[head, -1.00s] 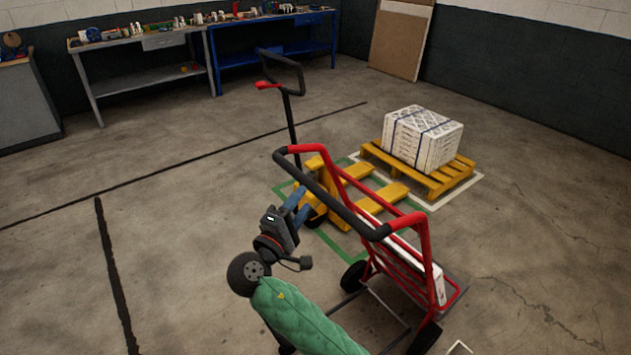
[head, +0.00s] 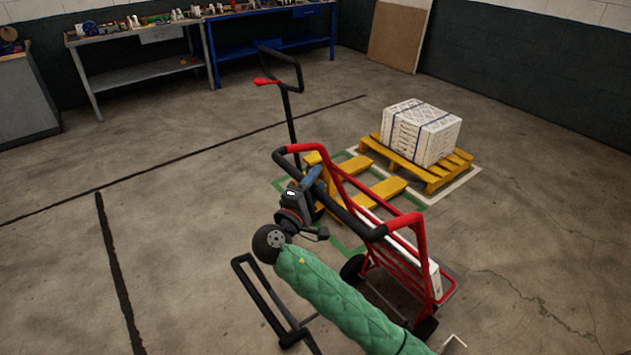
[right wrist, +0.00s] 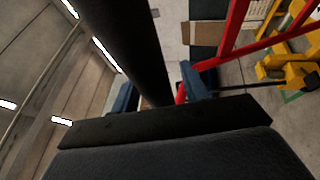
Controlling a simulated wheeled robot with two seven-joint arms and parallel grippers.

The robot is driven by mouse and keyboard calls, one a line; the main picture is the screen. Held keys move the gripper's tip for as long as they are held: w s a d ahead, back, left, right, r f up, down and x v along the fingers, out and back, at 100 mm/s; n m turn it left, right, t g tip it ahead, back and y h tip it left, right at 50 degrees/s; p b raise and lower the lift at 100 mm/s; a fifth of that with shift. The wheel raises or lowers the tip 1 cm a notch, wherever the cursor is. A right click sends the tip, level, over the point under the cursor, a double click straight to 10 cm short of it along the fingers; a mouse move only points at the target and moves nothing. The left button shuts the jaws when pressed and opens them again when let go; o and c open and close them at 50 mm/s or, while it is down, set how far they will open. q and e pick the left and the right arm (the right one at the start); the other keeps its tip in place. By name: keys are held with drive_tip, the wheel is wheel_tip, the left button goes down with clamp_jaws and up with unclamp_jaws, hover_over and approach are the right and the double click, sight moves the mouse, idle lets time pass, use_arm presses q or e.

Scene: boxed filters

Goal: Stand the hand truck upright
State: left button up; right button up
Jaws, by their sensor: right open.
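The hand truck (head: 421,243) has a red frame and a black-gripped handle (head: 327,193). It leans back in the middle of the head view, its handle toward the left and its wheels at lower right. A white box lies on its frame, partly hidden by the red rails. My right gripper (head: 312,178) is open, with blue fingers at the handle's left part. In the right wrist view, the black handle bar (right wrist: 130,45) runs between the two spread fingers (right wrist: 160,92). Whether they touch it I cannot tell. My left gripper is not in view.
A yellow pallet jack (head: 384,190) with a black handle stands just behind the hand truck. A yellow pallet (head: 440,180) with strapped white boxes (head: 420,132) is farther right. Workbenches line the back wall. The floor at left and right is clear.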

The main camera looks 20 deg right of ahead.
clamp_jaws()
